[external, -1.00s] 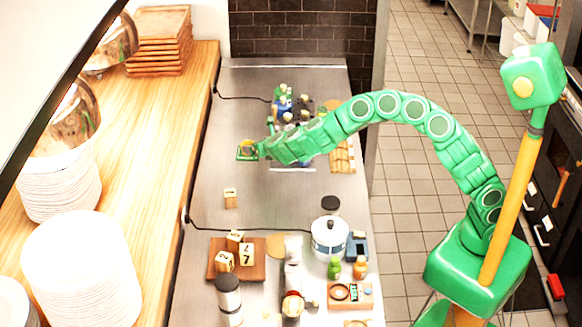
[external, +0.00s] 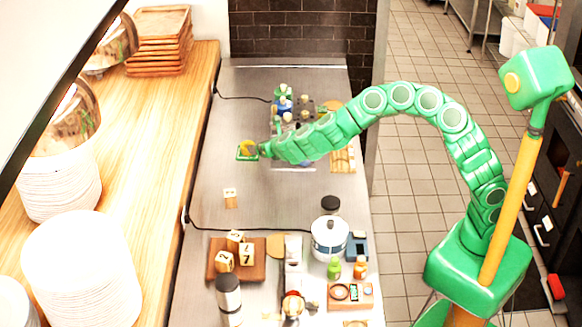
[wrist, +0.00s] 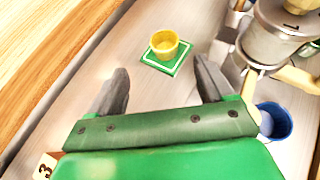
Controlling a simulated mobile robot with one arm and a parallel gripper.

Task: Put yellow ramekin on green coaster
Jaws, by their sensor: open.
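The yellow ramekin (wrist: 164,44) stands upright on the green coaster (wrist: 152,62) in the wrist view, resting within its white-lined border. In the external view the yellow ramekin (external: 247,146) and the green coaster (external: 243,157) show at the tip of my arm, on the left of the steel counter. My gripper (wrist: 162,80) is open and empty. Its two dark fingers are apart, on the near side of the ramekin, and do not touch it. In the external view my gripper (external: 263,150) is just right of the coaster.
A blue cup (wrist: 273,121) and a metal pot-like vessel (wrist: 275,32) are close on the right in the wrist view. A numbered wooden block (external: 230,198) stands in front on the counter. A white pot (external: 329,238) is farther forward. Bare steel surrounds the coaster's left side.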

